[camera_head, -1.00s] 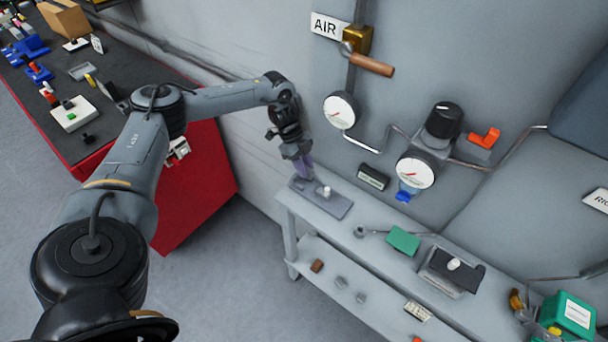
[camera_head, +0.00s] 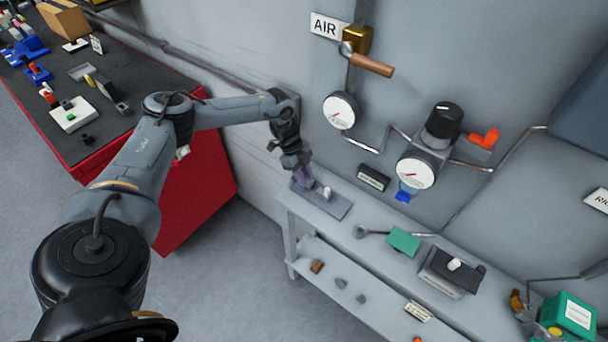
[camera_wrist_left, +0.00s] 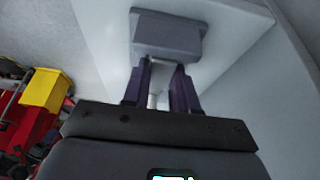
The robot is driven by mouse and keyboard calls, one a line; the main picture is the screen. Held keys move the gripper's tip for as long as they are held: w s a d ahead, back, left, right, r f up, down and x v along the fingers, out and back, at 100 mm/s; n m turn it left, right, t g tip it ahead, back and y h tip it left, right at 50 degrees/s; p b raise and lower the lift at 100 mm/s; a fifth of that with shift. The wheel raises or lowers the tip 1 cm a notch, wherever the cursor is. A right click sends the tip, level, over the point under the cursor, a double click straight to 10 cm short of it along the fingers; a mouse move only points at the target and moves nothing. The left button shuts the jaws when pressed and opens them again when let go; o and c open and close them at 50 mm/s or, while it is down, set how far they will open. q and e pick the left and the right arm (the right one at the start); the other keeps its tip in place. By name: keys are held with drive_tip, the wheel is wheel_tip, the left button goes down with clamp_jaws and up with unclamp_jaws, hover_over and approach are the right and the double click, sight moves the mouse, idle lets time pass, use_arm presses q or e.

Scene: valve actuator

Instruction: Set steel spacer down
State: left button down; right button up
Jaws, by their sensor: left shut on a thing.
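My left gripper (camera_head: 302,180) is shut, its purple fingers pointing down at the left end of a grey plate (camera_head: 338,209) on the bench. In the left wrist view the fingers (camera_wrist_left: 162,85) reach toward a grey block-like part (camera_wrist_left: 168,36), with a small pale piece (camera_wrist_left: 152,100) showing between them. I take the held thing to be the steel spacer, but the fingers mostly hide it. I cannot tell whether it touches the plate. A white knob (camera_head: 327,193) stands on the plate just right of the fingers. My right gripper is out of view.
The grey bench (camera_head: 297,207) stands along the wall panel. A green block (camera_head: 403,240) and a dark-topped box (camera_head: 448,272) sit farther right on it. Gauges (camera_head: 339,111) and a black knob (camera_head: 444,121) project from the wall. A red cabinet (camera_head: 200,195) stands left.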

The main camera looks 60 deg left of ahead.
use_arm(q)
drive_tip(key=shift+a+f, duration=0.15)
drive_tip(key=shift+f, duration=0.3)
drive_tip(key=c, duration=1.2)
unclamp_jaws()
drive_tip(key=shift+s+f, duration=0.1)
drive_tip(key=o, duration=0.3)
drive_tip(key=shift+w, duration=0.2)
drive_tip(key=shift+s, duration=0.1)
drive_tip(key=shift+r, duration=0.35)
drive_tip(key=v, duration=1.2)
drive_tip(key=shift+r, duration=0.4)
